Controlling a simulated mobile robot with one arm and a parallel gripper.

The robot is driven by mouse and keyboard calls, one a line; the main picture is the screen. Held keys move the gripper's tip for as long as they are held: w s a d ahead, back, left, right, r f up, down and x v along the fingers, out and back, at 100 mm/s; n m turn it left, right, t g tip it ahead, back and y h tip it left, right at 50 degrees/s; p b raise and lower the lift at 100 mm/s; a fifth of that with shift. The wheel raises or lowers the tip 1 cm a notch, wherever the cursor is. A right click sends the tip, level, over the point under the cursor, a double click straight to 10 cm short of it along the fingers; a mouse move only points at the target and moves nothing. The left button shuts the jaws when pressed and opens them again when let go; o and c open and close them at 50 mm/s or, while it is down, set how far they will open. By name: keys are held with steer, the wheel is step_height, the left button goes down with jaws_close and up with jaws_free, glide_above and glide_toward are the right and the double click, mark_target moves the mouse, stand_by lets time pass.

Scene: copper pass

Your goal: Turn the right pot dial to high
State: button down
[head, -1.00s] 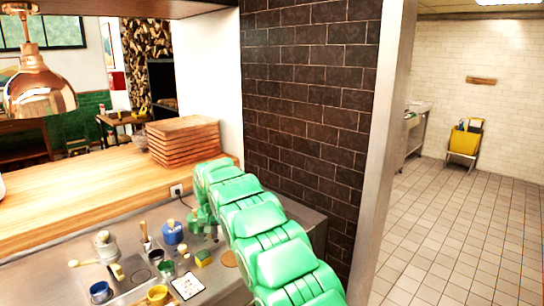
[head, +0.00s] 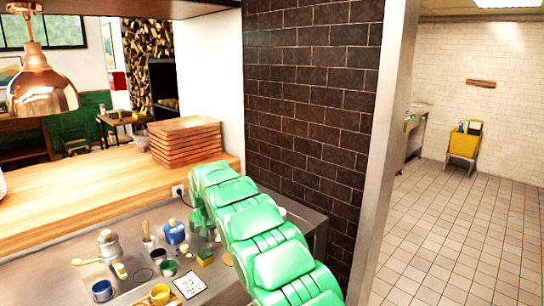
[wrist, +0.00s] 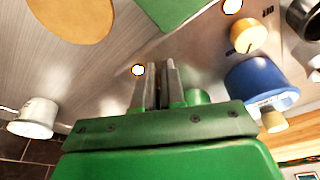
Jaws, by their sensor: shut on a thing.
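My gripper (wrist: 158,72) shows in the wrist view with its two grey fingers close together near the steel counter. A small thing is pinched between them, mostly hidden; it fits the right pot dial by the round lit lamp (wrist: 138,70) beside it. Another dial, yellow with a dark pointer line (wrist: 248,35), sits apart with lettering and its own lamp (wrist: 232,6) beside it. A blue pot (wrist: 258,85) stands near the fingers; it also shows in the head view (head: 174,234). The held dial's pointer and setting are hidden. In the head view my green arm covers the fingertips.
A white cup-like vessel (wrist: 36,117) stands at the wrist view's left. In the head view a blue cup (head: 102,291), a yellow cup (head: 160,294), a white card (head: 189,285) and a sponge (head: 205,257) crowd the counter. Stacked trays (head: 185,142) stand on the wooden ledge.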

steer(key=shift+s+a+f, duration=0.1)
steer(key=shift+s+f, duration=0.1)
steer(key=shift+f, duration=0.1)
step_height(320, 180, up, 7)
steer(key=shift+w, duration=0.25)
steer(key=shift+f, duration=0.1)
